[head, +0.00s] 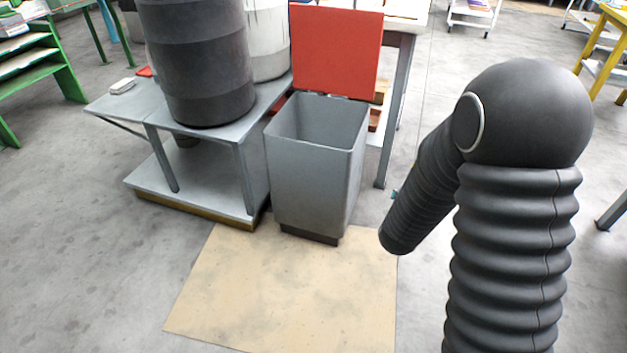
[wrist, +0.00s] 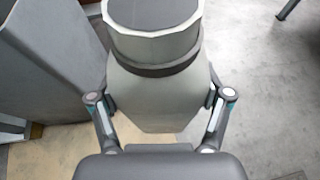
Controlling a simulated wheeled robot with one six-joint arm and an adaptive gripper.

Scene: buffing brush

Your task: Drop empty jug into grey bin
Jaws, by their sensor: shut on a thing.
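The grey bin (head: 312,185) stands in the middle of the head view, its red lid (head: 336,50) raised upright at the back and its top open. The bin looks empty inside as far as I can see. In the wrist view, my gripper (wrist: 160,98) is shut on the pale grey-green jug (wrist: 155,85), with one finger on each side of its body. The jug has a dark band below a pale faceted rim. A large grey surface, likely the bin (wrist: 45,65), is to the left of the jug, apart from it. In the head view, my dark arm hides the jug and most of the gripper.
A grey metal cart (head: 190,140) with a dark drum (head: 197,60) and a whitish drum (head: 268,40) stands directly left of the bin. A table (head: 402,90) is behind it. A tan mat (head: 290,290) lies in front, with clear floor around it.

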